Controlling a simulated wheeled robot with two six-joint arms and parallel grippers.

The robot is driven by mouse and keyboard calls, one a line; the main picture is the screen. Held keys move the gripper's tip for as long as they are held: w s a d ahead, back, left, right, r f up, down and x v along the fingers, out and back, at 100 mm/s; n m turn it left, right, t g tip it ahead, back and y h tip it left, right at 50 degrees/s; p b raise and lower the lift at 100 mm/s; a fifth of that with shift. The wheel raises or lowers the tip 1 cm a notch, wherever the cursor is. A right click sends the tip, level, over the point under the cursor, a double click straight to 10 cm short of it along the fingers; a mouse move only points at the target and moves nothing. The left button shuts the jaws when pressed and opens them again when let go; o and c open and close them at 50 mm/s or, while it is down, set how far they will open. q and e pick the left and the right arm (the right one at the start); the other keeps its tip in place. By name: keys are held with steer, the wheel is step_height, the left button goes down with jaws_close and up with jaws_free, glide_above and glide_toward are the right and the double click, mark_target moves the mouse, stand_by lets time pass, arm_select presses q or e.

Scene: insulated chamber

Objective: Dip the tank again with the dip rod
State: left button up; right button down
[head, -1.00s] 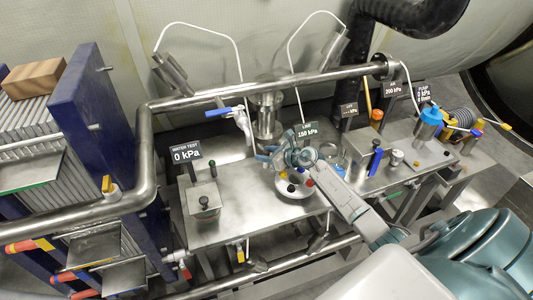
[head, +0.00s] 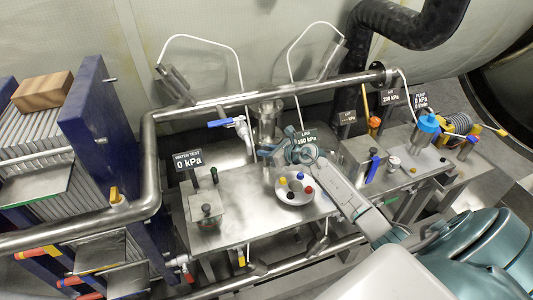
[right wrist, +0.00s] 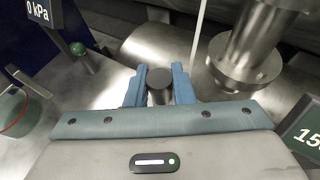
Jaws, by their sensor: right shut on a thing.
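My right gripper (head: 266,152) reaches over the steel bench, left of the gauge sign. In the right wrist view its two blue fingers (right wrist: 160,84) are shut on a dark, round-ended rod (right wrist: 159,78), seen end-on; I take it to be the dip rod. Its lower part is hidden. A small box-shaped metal vessel (head: 206,218) with a black knob on top stands at the left of the bench. I cannot tell for sure that it is the tank. The gripper is to its right and apart from it. My left gripper is not in view.
A green-knobbed post (head: 213,173) stands behind the vessel, by the 0 kPa sign (head: 187,160). A round dish (head: 294,199) with coloured knobs lies on the bench below my gripper. A flanged steel column (right wrist: 240,62) is close on the right. A thick pipe (head: 230,104) crosses behind.

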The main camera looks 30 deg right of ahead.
mark_target(269, 149)
step_height(269, 149, up, 5)
steer(key=shift+f+p, duration=0.2)
steer(key=shift+p, duration=0.85)
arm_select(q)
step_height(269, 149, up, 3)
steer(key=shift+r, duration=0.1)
arm_select(e)
steer(key=shift+f, duration=0.1)
steer(key=c, duration=1.3)
jaws_free()
steer(key=shift+o, duration=0.2)
steer(key=shift+s, duration=0.1)
steer(key=shift+s+d, duration=0.2)
steer(key=shift+s, duration=0.05)
arm_select(q)
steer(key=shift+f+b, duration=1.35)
steer(key=shift+b, duration=0.1)
arm_select(e)
steer(key=v, duration=1)
